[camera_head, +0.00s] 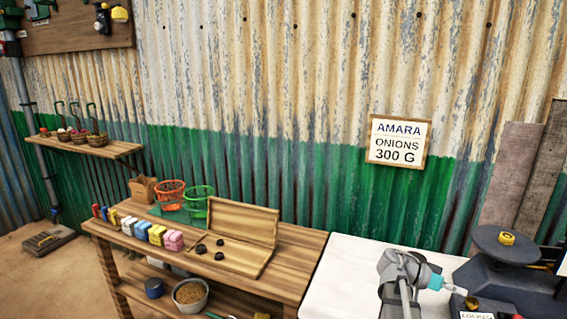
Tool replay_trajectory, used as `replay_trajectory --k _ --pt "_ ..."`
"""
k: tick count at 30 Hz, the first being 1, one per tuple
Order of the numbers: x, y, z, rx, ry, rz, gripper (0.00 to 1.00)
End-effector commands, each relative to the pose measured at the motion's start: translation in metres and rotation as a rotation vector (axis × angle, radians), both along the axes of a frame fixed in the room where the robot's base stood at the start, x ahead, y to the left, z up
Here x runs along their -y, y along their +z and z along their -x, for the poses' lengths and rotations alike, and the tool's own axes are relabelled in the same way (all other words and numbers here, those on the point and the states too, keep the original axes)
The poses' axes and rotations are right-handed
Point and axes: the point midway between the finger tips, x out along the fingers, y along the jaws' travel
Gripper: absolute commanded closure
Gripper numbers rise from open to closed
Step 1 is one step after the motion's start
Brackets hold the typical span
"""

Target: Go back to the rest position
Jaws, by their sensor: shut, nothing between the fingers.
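My gripper (457,290) is at the lower right, at the end of my grey arm. It is small in the picture and looks shut, with nothing seen in it. It is close to the left side of the dark balance (510,285), in front of or beside it; I cannot tell if they touch. The balance has a round pan (505,243) with a yellow block (506,238) on it. A label reading "LOCKED" (477,316) shows at the bottom edge. A second small yellow piece (472,302) is just below my gripper.
A white table top (345,270) lies under my arm, bare on its left. A wooden bench (290,270) at left holds an open wooden case (245,220) with dark weights, coloured boxes (155,234), an orange basket (170,193) and a green basket (199,198). A wall sign (398,142) reads "AMARA ONIONS 300 G".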

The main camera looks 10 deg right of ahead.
Motion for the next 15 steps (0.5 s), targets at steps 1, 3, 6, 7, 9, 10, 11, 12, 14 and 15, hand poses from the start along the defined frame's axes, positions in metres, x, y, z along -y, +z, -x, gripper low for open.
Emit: replay_trajectory --k 1,3,6,7,9,10,11,12,14,15 --pt "-0.011 -0.008 -0.003 -0.009 0.028 -0.057 1.00" --pt "-0.027 -0.022 -0.011 -0.027 0.078 -0.154 1.00" --pt "-0.055 -0.042 -0.022 -0.057 0.162 -0.303 1.00" --pt "-0.064 -0.048 -0.025 -0.068 0.190 -0.349 1.00" --pt "-0.086 -0.062 -0.033 -0.092 0.259 -0.453 1.00" --pt "-0.096 -0.068 -0.036 -0.103 0.291 -0.497 1.00" --pt "-0.105 -0.073 -0.039 -0.114 0.321 -0.540 1.00" --pt "-0.119 -0.080 -0.042 -0.127 0.363 -0.596 1.00" --pt "-0.140 -0.090 -0.047 -0.149 0.430 -0.680 1.00" --pt "-0.154 -0.096 -0.050 -0.162 0.474 -0.733 1.00"
